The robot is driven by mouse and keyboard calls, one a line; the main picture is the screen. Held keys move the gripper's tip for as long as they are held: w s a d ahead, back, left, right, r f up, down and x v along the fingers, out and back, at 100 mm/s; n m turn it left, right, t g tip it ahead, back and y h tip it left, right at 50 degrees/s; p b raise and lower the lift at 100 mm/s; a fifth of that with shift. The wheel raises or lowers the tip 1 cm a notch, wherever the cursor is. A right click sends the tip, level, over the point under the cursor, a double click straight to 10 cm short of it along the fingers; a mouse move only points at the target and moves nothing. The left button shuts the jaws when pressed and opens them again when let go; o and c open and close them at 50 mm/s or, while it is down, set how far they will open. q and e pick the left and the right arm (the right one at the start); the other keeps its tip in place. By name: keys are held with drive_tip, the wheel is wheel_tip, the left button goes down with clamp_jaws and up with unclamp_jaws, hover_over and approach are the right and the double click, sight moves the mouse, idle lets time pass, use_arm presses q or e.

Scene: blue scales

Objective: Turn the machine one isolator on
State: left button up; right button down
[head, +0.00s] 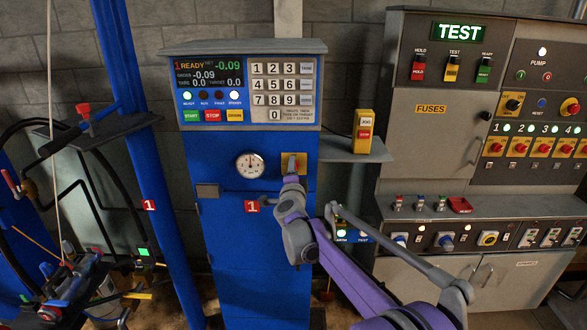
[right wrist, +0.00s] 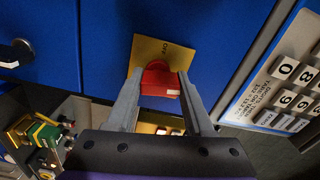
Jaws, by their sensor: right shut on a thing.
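The machine one isolator is a red rotary knob (right wrist: 158,78) on a yellow plate (right wrist: 150,50) marked OFF. The plate (head: 301,160) also shows on the blue machine one cabinet (head: 240,260) in the head view, right of a round dial gauge (head: 250,164). My right gripper (head: 292,176) reaches up to the plate and hides most of the knob there. In the right wrist view my right gripper (right wrist: 160,94) has a finger on each side of the knob and is shut on it. A pale mark shows on the knob's side. My left gripper is not in view.
Above the isolator are a lit display (head: 210,75) reading READY and a number keypad (head: 282,90). A yellow and red box (head: 363,133) stands on a shelf to the right. A grey control panel (head: 440,130) with switches stands further right.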

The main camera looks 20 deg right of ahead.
drive_tip(key=shift+m, duration=1)
drive_tip(key=shift+c, duration=1.4)
unclamp_jaws()
drive_tip(key=b+v, duration=0.1)
drive_tip(key=v, duration=1)
